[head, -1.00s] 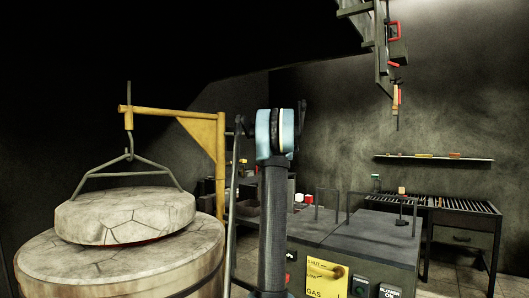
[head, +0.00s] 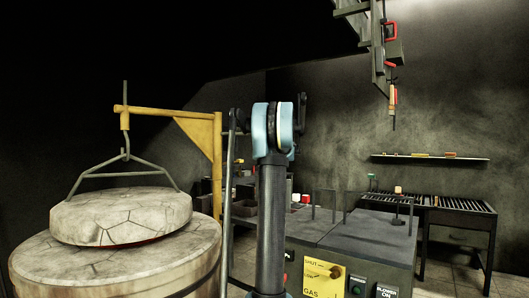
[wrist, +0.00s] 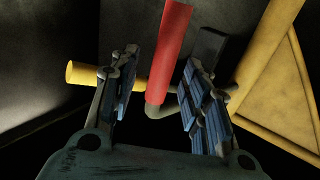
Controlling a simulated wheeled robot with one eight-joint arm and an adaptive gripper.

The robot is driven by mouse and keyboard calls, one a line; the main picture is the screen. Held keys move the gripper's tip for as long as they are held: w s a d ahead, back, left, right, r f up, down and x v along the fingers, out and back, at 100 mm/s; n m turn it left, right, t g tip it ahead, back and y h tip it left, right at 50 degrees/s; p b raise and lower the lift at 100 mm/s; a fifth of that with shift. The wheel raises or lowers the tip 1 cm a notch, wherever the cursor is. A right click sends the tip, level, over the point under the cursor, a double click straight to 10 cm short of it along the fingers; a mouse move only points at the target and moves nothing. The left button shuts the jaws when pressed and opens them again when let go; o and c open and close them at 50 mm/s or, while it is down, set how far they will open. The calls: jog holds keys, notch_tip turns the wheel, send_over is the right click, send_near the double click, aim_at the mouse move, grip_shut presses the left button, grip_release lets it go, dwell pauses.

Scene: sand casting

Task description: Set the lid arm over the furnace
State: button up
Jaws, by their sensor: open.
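The yellow lid arm (head: 218,155) stands beside the furnace (head: 115,265) in the head view. A round, cracked, pale lid (head: 120,215) hangs from it by a wire hanger (head: 125,170), above the furnace top. A thin reddish glow shows under the lid's front edge; the exact gap is hard to tell. In the wrist view, my gripper (wrist: 155,90) is open, with a red handle (wrist: 170,50) between its fingers. The yellow lid arm (wrist: 265,60) crosses behind them. Contact with the handle cannot be told. My gripper cannot be made out in the head view.
A dark gas and blower control box (head: 350,245) with a yellow label (head: 322,275) stands right of the furnace. A slatted metal table (head: 455,205) and a wall shelf (head: 430,157) are farther back. A metal frame (head: 378,45) hangs at upper right.

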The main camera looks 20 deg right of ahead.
jog(key=s, duration=0.7)
jog(key=shift+s+d, duration=0.2)
jog(key=shift+d, duration=0.1)
jog(key=s+a+f+m+g+h, duration=0.1)
jog(key=s+a+f+m+h, duration=0.15)
jog(key=s, duration=0.35)
jog(key=s+a+f+m+g+h, duration=0.2)
jog(key=s+f+h, duration=0.1)
jog(key=s, duration=0.4)
jog(key=s+a+f+m+g+h, duration=0.1)
jog(key=s+a+f+m+h, duration=0.15)
jog(key=s, duration=0.35)
jog(key=s+a+f+n+g+y, duration=0.2)
jog(key=s+a+f+g, duration=0.2)
jog(key=s+a+f, duration=0.3)
jog(key=s+a+f+n+g+y, duration=0.2)
jog(key=s+a+f+g, duration=0.2)
jog(key=s+f, duration=1.4)
jog(key=s+a+f+n+g+y, duration=0.2)
jog(key=s+a+f+g+y, duration=0.1)
jog(key=s+a+f, duration=0.7)
jog(key=s+f, duration=0.2)
jog(key=s, duration=0.2)
jog(key=shift+a+f+n+g, duration=0.25)
jog(key=shift+f+n+g, duration=0.15)
